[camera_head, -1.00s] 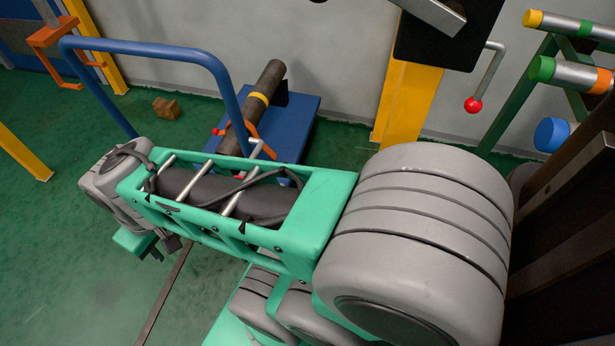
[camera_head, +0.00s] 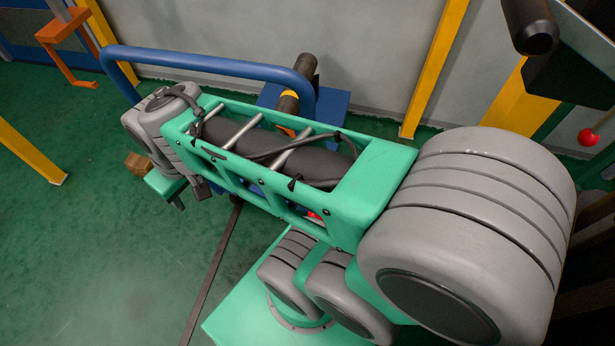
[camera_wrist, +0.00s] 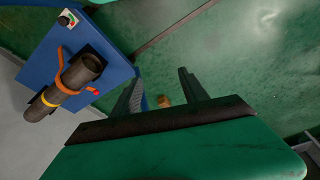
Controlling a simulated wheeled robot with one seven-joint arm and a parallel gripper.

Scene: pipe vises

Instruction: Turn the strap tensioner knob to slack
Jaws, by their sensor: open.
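In the wrist view a small black knob (camera_wrist: 66,20) sits on a pale dial with red and green marks, at the corner of a blue cart deck (camera_wrist: 92,48). A dark pipe (camera_wrist: 75,82) lies on the deck with an orange strap (camera_wrist: 63,68) around it. My gripper (camera_wrist: 161,75) is open and empty, to the right of the deck and apart from the knob. In the head view my gripper (camera_head: 190,198) is small at the arm's far end. The pipe (camera_head: 307,72) is partly hidden there behind my arm, and I cannot make out the knob.
The cart's blue handle (camera_head: 205,62) arches close behind my arm. A small brown block (camera_head: 135,163) lies on the green floor. Yellow posts (camera_head: 437,70) stand by the wall, and a dark pipe end (camera_head: 531,28) juts in at upper right.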

